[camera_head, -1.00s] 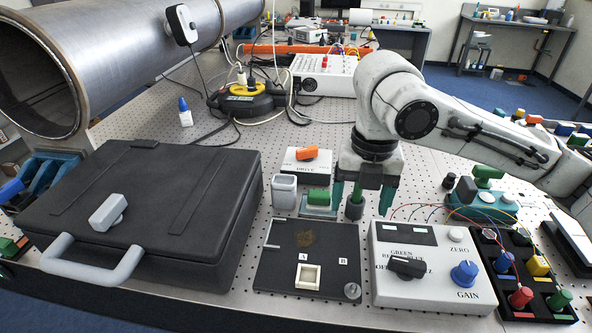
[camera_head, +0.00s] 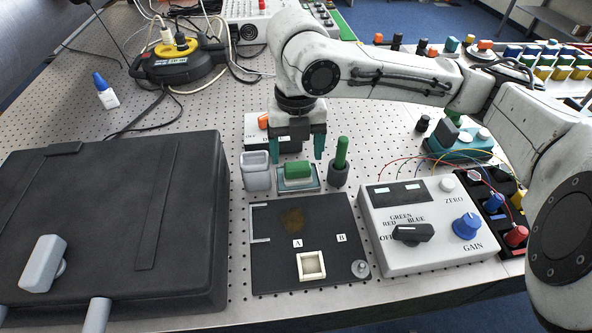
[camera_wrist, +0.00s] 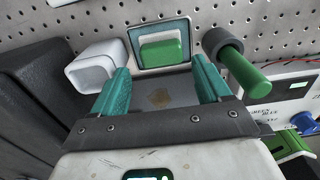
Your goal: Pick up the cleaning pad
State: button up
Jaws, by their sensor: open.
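The cleaning pad appears to be the green block (camera_head: 298,169) lying in a small shallow teal-rimmed tray (camera_head: 297,186). It also shows at the top of the wrist view (camera_wrist: 163,50), in its tray (camera_wrist: 135,37). My gripper (camera_head: 296,155) is open and empty, pointing down behind and above the pad in the head view. Its two teal fingers stand apart on either side of the pad's width in the picture. In the wrist view the fingertips (camera_wrist: 160,68) appear just short of the tray. I see no contact with the pad.
A grey open cup (camera_head: 256,172) stands left of the tray, and a dark holder with a green stick (camera_head: 341,154) stands close on the right. A black plate (camera_head: 270,270) lies in front, with a control box (camera_head: 430,250) beside it. A black case (camera_head: 110,200) fills the left.

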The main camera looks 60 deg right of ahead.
aim_at(297, 165)
jog(key=shift+d+f, duration=0.15)
jog(key=shift+f, duration=2.45)
jog(key=shift+c, duration=0.4)
jog(key=c, duration=0.7)
jog(key=shift+r, duration=0.15)
